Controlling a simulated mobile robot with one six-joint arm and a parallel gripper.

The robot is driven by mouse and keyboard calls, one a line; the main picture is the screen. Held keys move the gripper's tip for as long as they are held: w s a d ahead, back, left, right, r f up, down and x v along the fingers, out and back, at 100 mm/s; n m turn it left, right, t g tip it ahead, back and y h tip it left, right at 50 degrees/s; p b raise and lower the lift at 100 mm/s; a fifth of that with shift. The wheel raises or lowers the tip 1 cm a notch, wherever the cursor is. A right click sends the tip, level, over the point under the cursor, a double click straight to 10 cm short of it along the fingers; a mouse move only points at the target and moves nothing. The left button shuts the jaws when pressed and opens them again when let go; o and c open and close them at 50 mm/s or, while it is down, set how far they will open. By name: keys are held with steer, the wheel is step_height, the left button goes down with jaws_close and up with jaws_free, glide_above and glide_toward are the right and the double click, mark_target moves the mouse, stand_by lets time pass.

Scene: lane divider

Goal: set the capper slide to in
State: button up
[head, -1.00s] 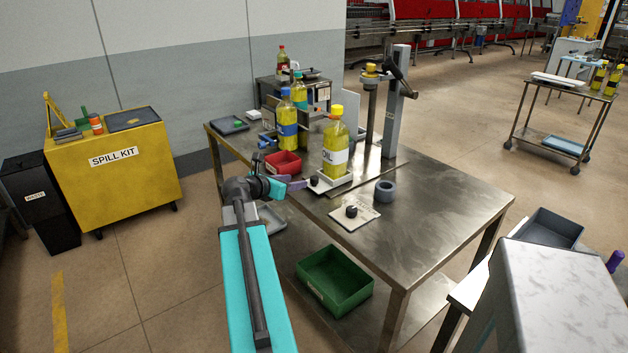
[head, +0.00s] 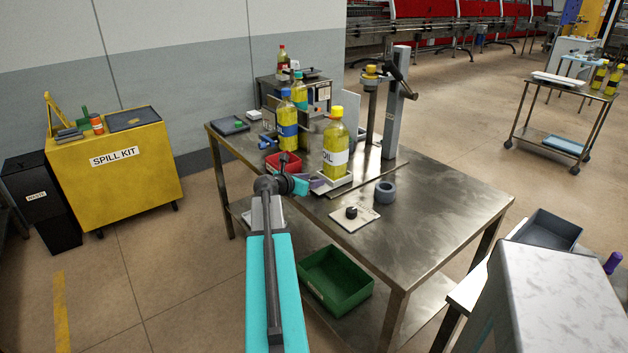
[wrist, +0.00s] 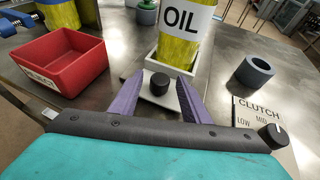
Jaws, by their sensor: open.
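The capper slide is a white cradle (head: 341,180) on the steel table, with a yellow OIL bottle (head: 335,150) standing in it. In the wrist view the slide's plate (wrist: 171,101) carries a black round knob (wrist: 160,83) in front of the bottle (wrist: 186,35). My gripper (wrist: 160,78) is open, its purple fingers on the left and right of the knob. I cannot tell whether they touch it. In the head view my gripper (head: 317,185) is at the table's near edge and hides the knob.
A red bin (wrist: 62,62) stands left of my gripper. A grey ring (wrist: 253,74) and a CLUTCH plate with a dial (wrist: 262,122) are on the right. The capper column (head: 396,105) stands behind the bottle. The table's right part is clear.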

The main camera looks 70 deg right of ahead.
steer(key=shift+x, duration=1)
jaws_close()
